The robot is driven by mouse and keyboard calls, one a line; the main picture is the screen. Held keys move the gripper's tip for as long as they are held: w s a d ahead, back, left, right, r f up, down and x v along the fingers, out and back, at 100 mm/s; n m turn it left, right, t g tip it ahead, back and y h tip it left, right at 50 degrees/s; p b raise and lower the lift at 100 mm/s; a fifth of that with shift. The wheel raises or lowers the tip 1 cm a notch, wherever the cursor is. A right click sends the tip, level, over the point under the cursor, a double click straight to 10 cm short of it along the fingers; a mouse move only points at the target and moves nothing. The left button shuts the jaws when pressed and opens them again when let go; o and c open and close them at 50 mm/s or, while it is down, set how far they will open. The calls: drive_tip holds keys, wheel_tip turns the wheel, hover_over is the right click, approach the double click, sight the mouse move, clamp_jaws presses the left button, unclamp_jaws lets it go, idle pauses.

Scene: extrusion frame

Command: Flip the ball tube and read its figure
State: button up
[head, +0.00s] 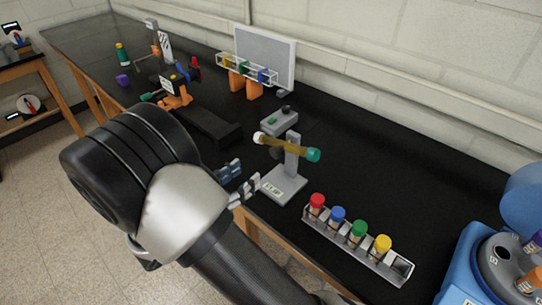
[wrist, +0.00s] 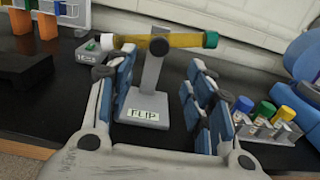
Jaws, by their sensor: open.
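The ball tube (head: 284,147) is a slim amber tube held across the top of a grey stand (head: 292,160). In the head view it slopes, with its white left end higher than its green-capped right end. In the wrist view the tube (wrist: 188,41) looks nearly level, with a dark knob at the pivot. The stand's base carries a label reading FLIP (wrist: 144,115). My gripper (head: 243,178) is open and empty, just left of the stand. In the wrist view the post appears between the spread blue-padded fingers (wrist: 162,95). No ball is discernible inside the tube.
A metal rack (head: 355,247) with several coloured-cap tubes stands to the right, and a blue machine (head: 462,262) beyond it. A small grey box (head: 279,121) sits behind the stand. A clear rack (head: 247,68) and an orange device (head: 178,90) stand farther back.

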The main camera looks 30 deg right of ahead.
sight(273, 153)
drive_tip(key=b+x, duration=0.1)
drive_tip(key=x, duration=1)
drive_tip(key=shift+d+b, duration=0.15)
drive_tip(key=shift+b, duration=0.25)
drive_tip(key=shift+c, duration=0.3)
clamp_jaws()
